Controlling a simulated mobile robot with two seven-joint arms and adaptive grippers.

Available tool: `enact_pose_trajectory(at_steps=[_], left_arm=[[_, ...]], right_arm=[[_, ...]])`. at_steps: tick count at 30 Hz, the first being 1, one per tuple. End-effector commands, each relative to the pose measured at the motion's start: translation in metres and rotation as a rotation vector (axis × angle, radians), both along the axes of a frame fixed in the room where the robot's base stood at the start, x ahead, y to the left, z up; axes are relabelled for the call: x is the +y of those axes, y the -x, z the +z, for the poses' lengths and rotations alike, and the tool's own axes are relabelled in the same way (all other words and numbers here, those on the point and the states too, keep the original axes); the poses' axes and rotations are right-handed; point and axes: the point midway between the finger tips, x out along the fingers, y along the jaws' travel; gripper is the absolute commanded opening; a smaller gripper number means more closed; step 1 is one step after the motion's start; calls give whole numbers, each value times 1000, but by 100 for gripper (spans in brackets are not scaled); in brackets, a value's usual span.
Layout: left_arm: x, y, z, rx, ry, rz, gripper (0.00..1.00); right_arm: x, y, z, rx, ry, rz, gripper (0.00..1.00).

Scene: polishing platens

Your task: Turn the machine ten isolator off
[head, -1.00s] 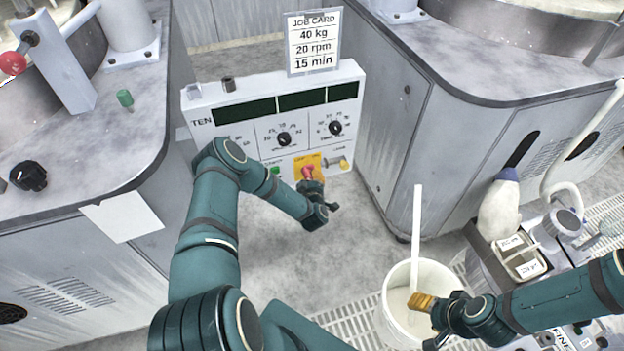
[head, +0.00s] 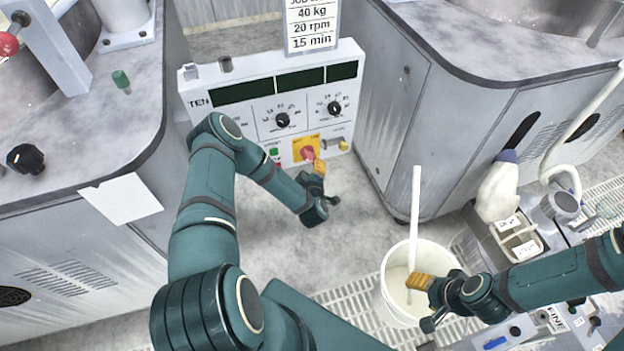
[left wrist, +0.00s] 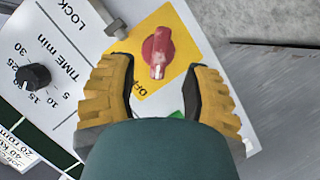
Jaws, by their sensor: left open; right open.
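The control panel (head: 240,117) marked TEN stands between two machines. Its isolator is a red rotary knob (head: 307,153) on a yellow plate (head: 297,145), low on the panel. In the left wrist view the red knob (left wrist: 157,52) has its grip running roughly up and down, with OFF lettering below it. My left gripper (head: 318,178) is open just below the knob in the head view. In the left wrist view its yellow-padded fingers (left wrist: 160,78) lie either side, with the knob just beyond the tips and no visible contact.
The panel also carries black dials (head: 283,120), a green button (head: 274,152) and a lock fitting (head: 343,145). A job card (head: 313,25) stands above it. The white bucket (head: 392,305) holds a pale stick (head: 415,215). Machine cabinets (head: 400,110) flank the panel; the floor before it is clear.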

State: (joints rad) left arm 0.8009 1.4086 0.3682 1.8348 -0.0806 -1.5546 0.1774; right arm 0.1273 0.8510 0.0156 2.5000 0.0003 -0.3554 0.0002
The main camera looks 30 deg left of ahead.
Motion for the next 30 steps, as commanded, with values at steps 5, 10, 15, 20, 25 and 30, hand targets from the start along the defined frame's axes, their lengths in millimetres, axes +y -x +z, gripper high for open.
enact_pose_trajectory(at_steps=[5,10,15,20,25,30], left_arm=[[-18,28,9,1,0,-2,48],[-29,44,15,-1,1,-1,48],[-32,49,17,-2,0,0,48],[-32,49,17,-2,0,0,48],[-32,49,17,-1,-1,0,48],[-32,49,17,-1,0,-2,48]], right_arm=[[0,0,0,0,0,0,57],[0,0,0,0,0,0,57],[0,0,0,0,0,0,57],[0,0,0,0,0,0,57],[0,0,0,0,0,0,57],[0,0,0,0,0,0,57]])
